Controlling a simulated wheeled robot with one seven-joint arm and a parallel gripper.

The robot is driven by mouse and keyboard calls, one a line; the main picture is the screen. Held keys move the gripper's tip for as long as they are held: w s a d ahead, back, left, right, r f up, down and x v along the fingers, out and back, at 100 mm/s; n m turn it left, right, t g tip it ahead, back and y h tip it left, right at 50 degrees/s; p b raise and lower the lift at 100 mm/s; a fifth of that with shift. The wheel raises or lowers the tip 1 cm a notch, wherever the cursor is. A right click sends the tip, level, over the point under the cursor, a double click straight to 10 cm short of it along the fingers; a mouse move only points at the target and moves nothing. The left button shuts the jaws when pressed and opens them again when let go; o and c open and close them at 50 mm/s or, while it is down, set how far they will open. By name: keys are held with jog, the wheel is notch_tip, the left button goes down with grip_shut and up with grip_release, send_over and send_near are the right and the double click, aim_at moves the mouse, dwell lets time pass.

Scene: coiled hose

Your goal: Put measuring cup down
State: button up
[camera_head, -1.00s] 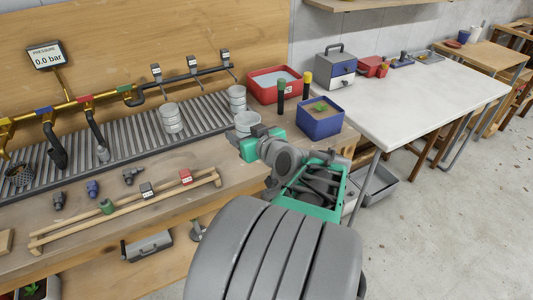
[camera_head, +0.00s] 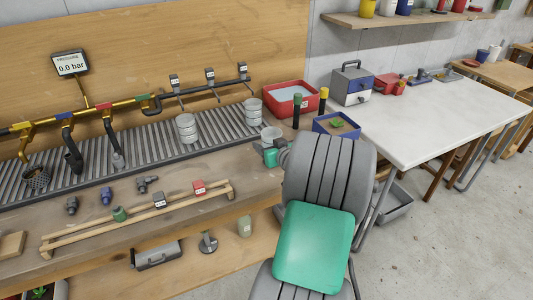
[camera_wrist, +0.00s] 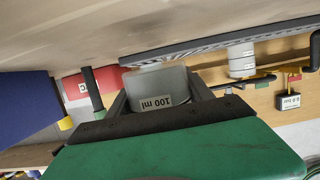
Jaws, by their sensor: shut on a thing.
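The measuring cup (camera_head: 270,133) is a small, pale, translucent cup near the right end of the bench, left of the blue planter. In the wrist view the cup (camera_wrist: 158,84) appears upside down, with a "100 ml" label. My gripper (camera_head: 272,152) is shut on it, one finger on each side. My arm hides part of the gripper in the head view. I cannot tell whether the cup's base touches the bench.
Grey cups stand on the slatted rack (camera_head: 186,128) to the left. A red bin (camera_head: 290,100), dark posts with green and yellow tops, and a blue planter (camera_head: 337,126) are close by. Bare bench (camera_head: 225,165) lies left of the gripper. A white table (camera_head: 430,110) stands right.

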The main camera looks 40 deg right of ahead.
jog(key=shift+w+d+f, duration=0.1)
jog(key=shift+d+f, duration=0.05)
jog(key=shift+f, duration=0.75)
jog(key=shift+w+d+f, duration=0.1)
jog(key=shift+f, duration=0.8)
jog(key=shift+f, duration=0.2)
jog(key=o, duration=1.5)
jog(key=shift+s+r, duration=0.1)
jog(key=shift+r, duration=0.25)
jog(key=v, duration=1.1)
jog(key=shift+s+a+f, duration=0.1)
jog(key=shift+s+a, duration=0.05)
jog(key=shift+s, duration=0.3)
